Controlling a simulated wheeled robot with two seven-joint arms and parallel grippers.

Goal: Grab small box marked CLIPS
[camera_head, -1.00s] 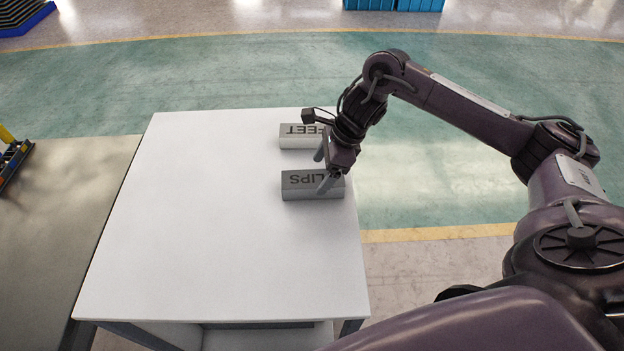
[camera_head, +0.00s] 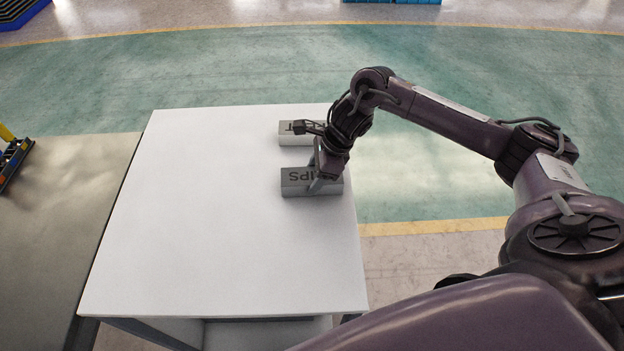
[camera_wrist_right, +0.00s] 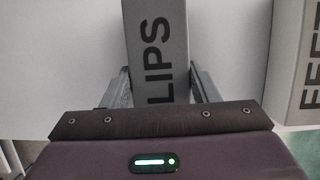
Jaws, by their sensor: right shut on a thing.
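The grey box marked CLIPS (camera_head: 297,184) lies on the white table near its right edge; its lettering is partly covered by my gripper, and "LIPS" shows. It also shows in the right wrist view (camera_wrist_right: 158,30), between the two fingers. My right gripper (camera_head: 318,178) is at the box's right part, shut on it, with a finger on its near side and one on its far side. In the wrist view the right gripper (camera_wrist_right: 160,88) has a finger along each side of the box. My left gripper is not in view.
A second grey box (camera_head: 290,133), whose lettering reads FEET in part in the wrist view (camera_wrist_right: 297,60), lies behind the CLIPS box, close to my right wrist. The white table (camera_head: 200,220) is bare on its left and front.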

